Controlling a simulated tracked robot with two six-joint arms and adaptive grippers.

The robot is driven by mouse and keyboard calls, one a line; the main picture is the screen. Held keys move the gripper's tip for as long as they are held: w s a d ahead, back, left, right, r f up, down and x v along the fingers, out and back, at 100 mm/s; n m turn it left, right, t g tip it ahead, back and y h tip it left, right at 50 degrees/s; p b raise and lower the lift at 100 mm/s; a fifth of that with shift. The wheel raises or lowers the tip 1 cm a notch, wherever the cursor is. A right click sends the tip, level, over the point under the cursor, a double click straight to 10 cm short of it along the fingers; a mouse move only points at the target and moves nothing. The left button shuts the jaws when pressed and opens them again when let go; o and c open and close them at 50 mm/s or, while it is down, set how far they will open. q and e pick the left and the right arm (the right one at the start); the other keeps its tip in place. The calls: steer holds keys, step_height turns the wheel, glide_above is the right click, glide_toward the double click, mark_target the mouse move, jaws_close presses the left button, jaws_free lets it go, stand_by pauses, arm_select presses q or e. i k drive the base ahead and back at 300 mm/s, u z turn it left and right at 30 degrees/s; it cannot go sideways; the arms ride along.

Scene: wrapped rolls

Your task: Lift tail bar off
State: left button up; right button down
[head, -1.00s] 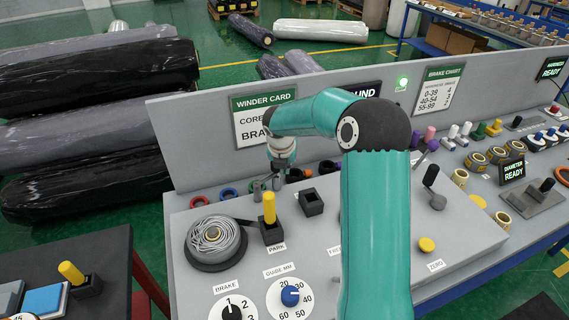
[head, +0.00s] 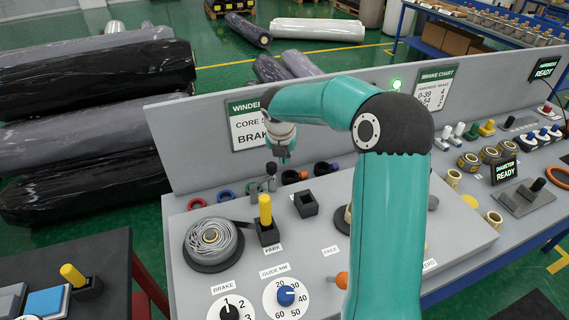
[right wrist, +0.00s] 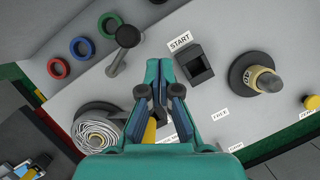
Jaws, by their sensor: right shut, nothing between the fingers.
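A yellow upright bar (head: 265,209), which I take to be the tail bar, stands in the black socket (head: 268,234) labelled PARK, beside the wound grey strip roll (head: 212,240). In the right wrist view the yellow bar (right wrist: 150,132) is partly hidden behind a finger. My right gripper (head: 271,178) is shut and empty, beyond the bar toward the back panel. In the right wrist view its fingertips (right wrist: 159,66) converge with nothing between them, left of the empty START socket (right wrist: 195,64). My left gripper is not in view.
Coloured rings (head: 227,197) and a dark lever (right wrist: 127,38) lie near the back panel (head: 190,150). An empty black socket (head: 306,204) stands right of the bar. Brake and guide dials (head: 286,296) are in front. My right arm hides much of the console's right side.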

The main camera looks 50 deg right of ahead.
mark_target(266, 217)
steer(key=k, duration=1.5)
